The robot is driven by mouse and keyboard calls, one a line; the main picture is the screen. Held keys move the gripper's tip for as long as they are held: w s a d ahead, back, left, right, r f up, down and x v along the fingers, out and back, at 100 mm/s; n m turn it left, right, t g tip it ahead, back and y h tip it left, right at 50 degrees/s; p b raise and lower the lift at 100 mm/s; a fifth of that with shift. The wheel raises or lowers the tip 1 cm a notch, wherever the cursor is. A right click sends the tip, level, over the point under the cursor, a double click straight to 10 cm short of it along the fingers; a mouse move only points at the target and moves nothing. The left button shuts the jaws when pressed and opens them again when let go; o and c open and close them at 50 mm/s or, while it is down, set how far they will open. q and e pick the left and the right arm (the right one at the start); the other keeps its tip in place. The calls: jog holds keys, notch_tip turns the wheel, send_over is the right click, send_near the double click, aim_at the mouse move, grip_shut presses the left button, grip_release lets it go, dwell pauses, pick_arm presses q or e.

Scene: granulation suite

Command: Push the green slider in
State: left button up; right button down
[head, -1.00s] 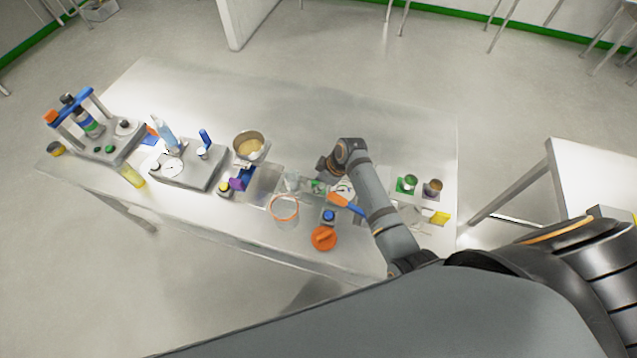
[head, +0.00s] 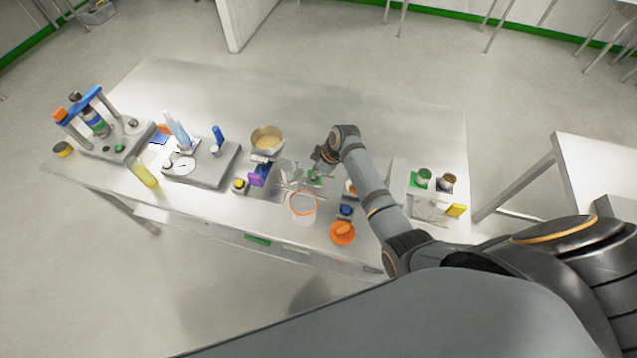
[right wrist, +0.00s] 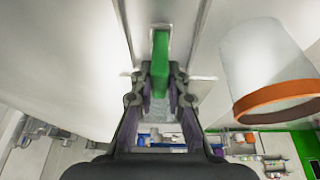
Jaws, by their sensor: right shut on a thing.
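The green slider (right wrist: 160,55) is a narrow upright bar in the right wrist view. It sits in a slot of a pale metal body. My right gripper (right wrist: 159,78) is shut on it, one dark finger on each side. In the head view the right gripper (head: 318,166) is over the middle of the table, and a small green part (head: 315,180) shows just below it. My arm and the clear parts around it hide much of the mechanism there. My left gripper is in neither view.
A clear cup with an orange rim (head: 303,203) stands close in front of the gripper. An orange lid-like piece (head: 342,233) lies near the table's front edge. A bowl (head: 267,138) and a grey scale (head: 203,164) stand to the left. The back of the table (head: 250,95) is clear.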

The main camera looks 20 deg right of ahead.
aim_at(296, 175)
jog(key=w+a, duration=0.1)
jog(key=a, duration=0.1)
jog(key=w+a+b, duration=0.1)
jog(key=a, duration=0.1)
jog(key=shift+w+f, duration=0.35)
jog(key=shift+a+r, duration=0.1)
jog(key=shift+r, duration=0.25)
jog(key=shift+w, duration=0.1)
jog(key=shift+a, duration=0.2)
jog(key=c, duration=1.5)
grip_release()
jog(key=shift+w, duration=0.1)
jog(key=shift+c, duration=0.2)
jog(key=shift+o, duration=1.1)
jog(key=shift+w, duration=0.1)
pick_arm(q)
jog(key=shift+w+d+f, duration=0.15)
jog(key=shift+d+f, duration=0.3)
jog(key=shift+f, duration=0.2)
